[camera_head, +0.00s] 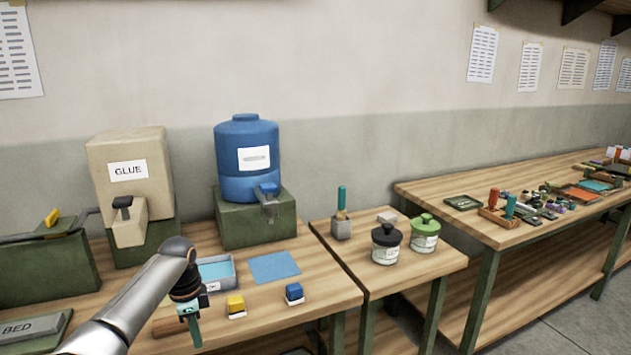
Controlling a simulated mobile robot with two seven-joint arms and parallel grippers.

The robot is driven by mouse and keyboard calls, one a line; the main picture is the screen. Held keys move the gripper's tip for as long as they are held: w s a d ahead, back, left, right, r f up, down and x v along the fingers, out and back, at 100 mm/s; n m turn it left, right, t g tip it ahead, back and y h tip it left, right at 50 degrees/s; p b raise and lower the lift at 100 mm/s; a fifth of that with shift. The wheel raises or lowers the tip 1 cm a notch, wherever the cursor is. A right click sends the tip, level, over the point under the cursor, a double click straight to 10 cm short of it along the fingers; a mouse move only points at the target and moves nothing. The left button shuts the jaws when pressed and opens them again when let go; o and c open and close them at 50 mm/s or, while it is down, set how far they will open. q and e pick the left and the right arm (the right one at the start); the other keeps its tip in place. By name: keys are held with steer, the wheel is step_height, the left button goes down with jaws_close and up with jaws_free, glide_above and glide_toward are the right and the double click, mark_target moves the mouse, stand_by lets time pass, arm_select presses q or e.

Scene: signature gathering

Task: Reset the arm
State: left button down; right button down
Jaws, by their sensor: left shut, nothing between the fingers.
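My left arm comes in from the lower left over the wooden bench (262,312). My left gripper (193,330) points down near the bench's front, left of a yellow block (236,304). It is shut with nothing between its fingers. A wooden-handled thing (168,327) lies just left of the fingers, partly hidden by the gripper. My right gripper is out of the picture.
A tray (216,271) with blue inside, a blue sheet (273,267) and a blue block (294,293) lie close by. Behind stand a beige glue dispenser (130,175) and a blue jug (247,160). Two lidded jars (386,245) stand on the middle table.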

arm_select(q)
steer(key=s+d+f+n+t+h, duration=0.1)
steer(key=s+d+f, duration=0.3)
steer(key=f, duration=0.6)
steer(key=s+d+f+n+t+h, duration=0.1)
steer(key=s+d+f, duration=0.3)
steer(key=f, duration=0.5)
steer(key=s+d+f+n+t, duration=0.35)
steer(key=s+f, duration=0.25)
steer(key=s, duration=0.3)
steer(key=s+a+r+n+t, duration=0.1)
steer(key=s+r+n, duration=0.1)
steer(key=s, duration=0.5)
steer(key=s+a+r+n+t, duration=0.2)
steer(key=s+r+n, duration=0.1)
steer(key=s, duration=0.5)
steer(key=shift+n, duration=0.45)
